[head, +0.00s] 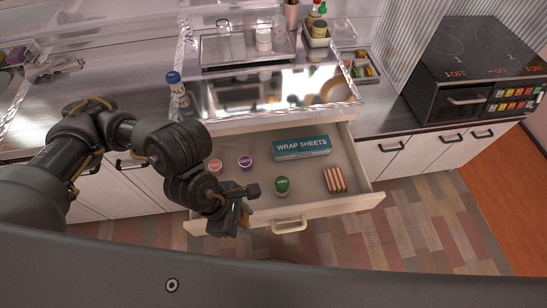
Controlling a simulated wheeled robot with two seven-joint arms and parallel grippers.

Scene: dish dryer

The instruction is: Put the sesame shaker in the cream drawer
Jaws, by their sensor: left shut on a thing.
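The cream drawer (365,198) is pulled open below the counter. My left gripper (244,208) is at the left part of its front edge, pointing down. It is shut on a small orange-brown thing (246,217), mostly hidden by the fingers; I cannot tell whether this is the sesame shaker. In the drawer are a wrap sheets box (302,147), a green-topped jar (282,184), a red-and-white striped packet (335,179), a purple-topped jar (246,161) and a pink-topped jar (215,166). No other thing is clearly a sesame shaker. My right gripper is not in view.
A blue-capped bottle (178,92) stands on the counter left of the shiny tray (215,100). A caddy of bottles (318,38) is behind. A black oven with a cooktop (470,75) is at the right. The drawer has bare floor between its items.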

